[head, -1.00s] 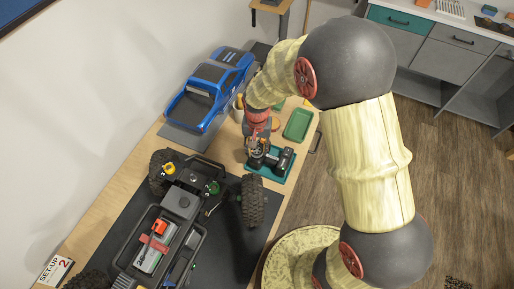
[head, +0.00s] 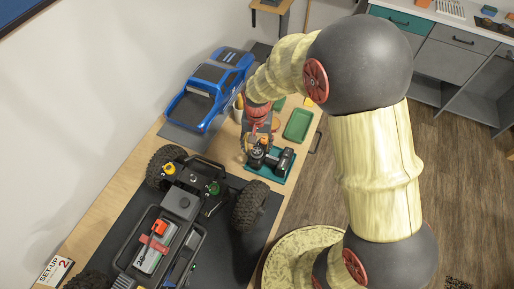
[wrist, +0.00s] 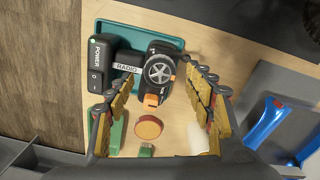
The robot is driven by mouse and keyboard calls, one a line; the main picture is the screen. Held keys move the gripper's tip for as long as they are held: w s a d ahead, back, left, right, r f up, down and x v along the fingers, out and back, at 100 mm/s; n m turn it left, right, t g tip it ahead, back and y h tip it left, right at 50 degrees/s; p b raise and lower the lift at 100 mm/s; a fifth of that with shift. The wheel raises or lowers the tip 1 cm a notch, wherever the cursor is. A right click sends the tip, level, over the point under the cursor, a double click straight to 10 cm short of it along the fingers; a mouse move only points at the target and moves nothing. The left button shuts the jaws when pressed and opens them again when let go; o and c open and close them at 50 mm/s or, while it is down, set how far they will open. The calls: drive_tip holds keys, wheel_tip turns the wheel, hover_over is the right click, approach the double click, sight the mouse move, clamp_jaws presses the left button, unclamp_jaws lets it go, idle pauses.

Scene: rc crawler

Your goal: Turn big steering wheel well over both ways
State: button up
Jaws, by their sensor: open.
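The big steering wheel (wrist: 158,72), a dark tyre-like ring with a pale spoked hub, sits on the black radio unit (wrist: 127,68) labelled RADIO. In the head view the radio is partly hidden behind my gripper (head: 254,140). My gripper, in the wrist view (wrist: 160,70), is open, with its yellow-padded fingers on either side of the wheel. I cannot tell whether the fingertips touch it. The crawler chassis (head: 183,202) stands on the dark mat, its right front wheel (head: 250,205) and left front wheel (head: 166,166) both turned at an angle.
A green tray (head: 298,124) and an orange disc (wrist: 148,127) lie close by. A blue truck body (head: 205,90) stands at the back by the wall.

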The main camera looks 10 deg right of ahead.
sight(257, 150)
wheel_tip(257, 150, up, 9)
drive_tip(key=shift+r, duration=0.15)
idle(0.4)
